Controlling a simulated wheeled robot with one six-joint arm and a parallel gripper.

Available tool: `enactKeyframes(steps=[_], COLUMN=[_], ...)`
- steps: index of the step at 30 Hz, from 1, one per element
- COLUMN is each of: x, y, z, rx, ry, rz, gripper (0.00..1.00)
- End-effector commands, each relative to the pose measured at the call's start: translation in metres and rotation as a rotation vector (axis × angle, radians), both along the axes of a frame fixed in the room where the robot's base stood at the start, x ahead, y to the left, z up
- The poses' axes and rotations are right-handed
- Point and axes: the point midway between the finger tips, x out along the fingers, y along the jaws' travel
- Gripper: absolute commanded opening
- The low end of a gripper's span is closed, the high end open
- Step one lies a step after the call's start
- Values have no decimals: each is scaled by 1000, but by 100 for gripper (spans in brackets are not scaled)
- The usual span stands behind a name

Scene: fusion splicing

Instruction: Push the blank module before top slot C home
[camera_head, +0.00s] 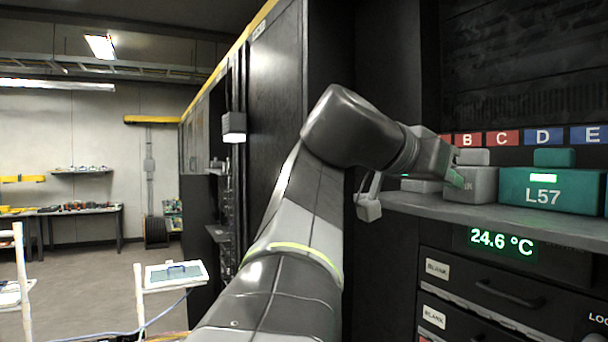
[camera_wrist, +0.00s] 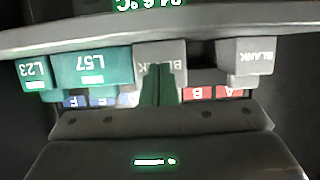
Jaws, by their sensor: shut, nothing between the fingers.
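The grey blank module (camera_head: 483,184) stands on the shelf below the red C label (camera_head: 503,138), left of the green L57 module (camera_head: 550,198). In the wrist view, which is upside down, the blank module (camera_wrist: 185,58) is in the middle and its lettering is partly hidden by my fingers. My gripper (camera_head: 456,178) is shut and empty, with its green fingertips at the module's left side in the head view. In the wrist view the fingers (camera_wrist: 158,85) overlap the module's face. Whether they touch it I cannot tell.
Another blank module (camera_wrist: 247,57) stands apart at slot A in the wrist view. The L57 module (camera_wrist: 92,64) and an L23 module (camera_wrist: 33,73) stand on the other side. The shelf edge (camera_head: 500,209) runs beneath, above a 24.6 °C display (camera_head: 502,239) and drawers.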

Motion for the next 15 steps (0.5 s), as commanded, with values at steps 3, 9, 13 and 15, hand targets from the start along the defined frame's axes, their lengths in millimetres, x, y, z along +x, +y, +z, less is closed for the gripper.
enactKeyframes(steps=[3, 9, 13, 15], x=[2, 7, 10, 11], y=[-7, -19, -26, -29], z=[0, 0, 0, 0], rx=[1, 0, 1, 1], ry=[-1, -1, -1, -1], rz=[-3, -3, -3, -3], gripper=[0, 0, 0, 0])
